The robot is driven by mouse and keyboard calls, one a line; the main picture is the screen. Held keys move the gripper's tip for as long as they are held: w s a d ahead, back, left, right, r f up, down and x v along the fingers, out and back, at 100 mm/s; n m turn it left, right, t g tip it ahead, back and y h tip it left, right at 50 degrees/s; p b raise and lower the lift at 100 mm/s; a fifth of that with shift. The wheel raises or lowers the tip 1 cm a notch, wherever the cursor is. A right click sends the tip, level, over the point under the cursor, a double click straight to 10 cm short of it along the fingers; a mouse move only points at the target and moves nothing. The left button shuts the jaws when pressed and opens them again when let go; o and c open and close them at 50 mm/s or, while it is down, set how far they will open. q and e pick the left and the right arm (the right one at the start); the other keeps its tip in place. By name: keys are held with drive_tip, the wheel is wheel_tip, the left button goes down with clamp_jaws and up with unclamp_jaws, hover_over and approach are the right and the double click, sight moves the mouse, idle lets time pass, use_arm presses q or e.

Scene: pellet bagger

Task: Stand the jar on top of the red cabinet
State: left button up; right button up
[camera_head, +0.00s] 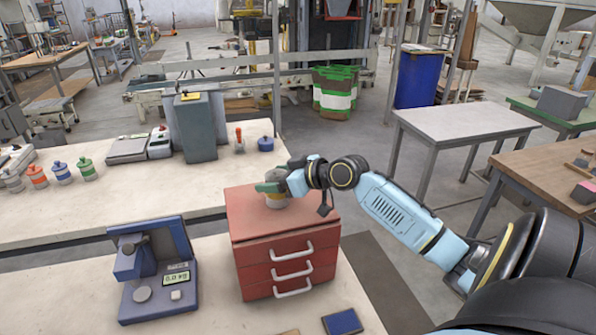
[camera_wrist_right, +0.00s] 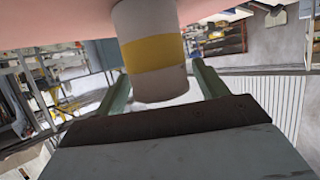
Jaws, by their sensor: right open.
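The jar (camera_head: 277,202), pale with a yellow band, is on top of the red cabinet (camera_head: 262,240), toward its back. In the right wrist view the jar (camera_wrist_right: 152,55) is between my two green fingers, its base against the cabinet's reddish top (camera_wrist_right: 60,28) at the upper edge; that view is turned over. My right gripper (camera_head: 271,187) is open around the jar. The gripper hides the jar's upper part in the head view. It also shows in the right wrist view (camera_wrist_right: 160,82), with a gap on both sides of the jar. My left gripper is not in view.
A blue device with a small display (camera_head: 155,275) stands left of the cabinet. Several jars with coloured bands, such as a green one (camera_head: 87,170), stand on the bench behind. A grey-green box (camera_head: 194,130) and a blue-topped jar (camera_head: 266,145) are there too. A blue pad (camera_head: 342,322) lies in front.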

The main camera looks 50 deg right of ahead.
drive_tip(key=b+v, duration=0.1)
drive_tip(key=v, duration=0.9)
drive_tip(key=shift+s, duration=0.2)
drive_tip(key=shift+r, duration=0.1)
